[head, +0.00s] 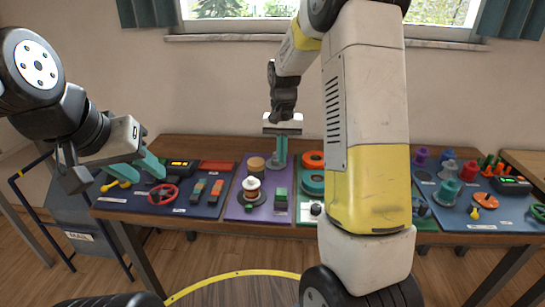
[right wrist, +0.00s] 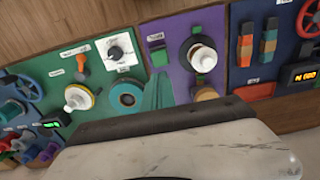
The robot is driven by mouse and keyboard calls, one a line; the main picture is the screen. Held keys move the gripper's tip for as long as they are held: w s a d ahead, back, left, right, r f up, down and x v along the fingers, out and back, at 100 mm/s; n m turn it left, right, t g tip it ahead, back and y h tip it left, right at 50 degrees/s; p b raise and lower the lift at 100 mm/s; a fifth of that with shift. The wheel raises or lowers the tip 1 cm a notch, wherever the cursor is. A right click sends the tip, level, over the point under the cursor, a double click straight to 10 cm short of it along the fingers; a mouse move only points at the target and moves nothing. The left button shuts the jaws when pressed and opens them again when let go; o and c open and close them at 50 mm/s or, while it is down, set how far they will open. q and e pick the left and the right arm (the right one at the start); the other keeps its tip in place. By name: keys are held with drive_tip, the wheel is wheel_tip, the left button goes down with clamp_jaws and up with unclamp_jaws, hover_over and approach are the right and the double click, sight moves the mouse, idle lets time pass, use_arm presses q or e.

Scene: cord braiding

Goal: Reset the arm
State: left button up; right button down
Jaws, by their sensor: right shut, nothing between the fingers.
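My left gripper (head: 142,172) is at the left in the head view, above the left end of the table. Its two teal fingers are spread apart with nothing seen between them. My right gripper (head: 280,158) points down near the table's back edge, over the purple panel (head: 236,210). Its teal fingers are together and hold nothing. The right wrist view also shows these closed fingers (right wrist: 158,93) above the panels. My raised right arm hides part of the table's middle right. No cord can be made out.
The wooden table (head: 190,147) carries several coloured panels with knobs and switches. A blue panel with a red wheel (head: 163,194) lies at the left. Another blue panel (head: 480,212) lies at the right. A window (head: 225,10) is behind.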

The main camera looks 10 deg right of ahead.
drive_tip(key=shift+r, duration=0.1)
drive_tip(key=s+a+r+n+t, duration=0.1)
drive_tip(key=s+r+t, duration=0.1)
drive_tip(key=s+r, duration=0.3)
drive_tip(key=s+r+n+t+y, duration=0.1)
drive_tip(key=s+r, duration=0.4)
drive_tip(key=s, duration=0.6)
drive_tip(key=s+a+r+n+t+y, duration=0.1)
drive_tip(key=s+r+t, duration=0.2)
drive_tip(key=s+r, duration=0.2)
drive_tip(key=s, duration=0.3)
drive_tip(key=shift+s+a+r+n, duration=0.2)
drive_tip(key=shift+s+a+n, duration=0.15)
drive_tip(key=shift+n, duration=0.05)
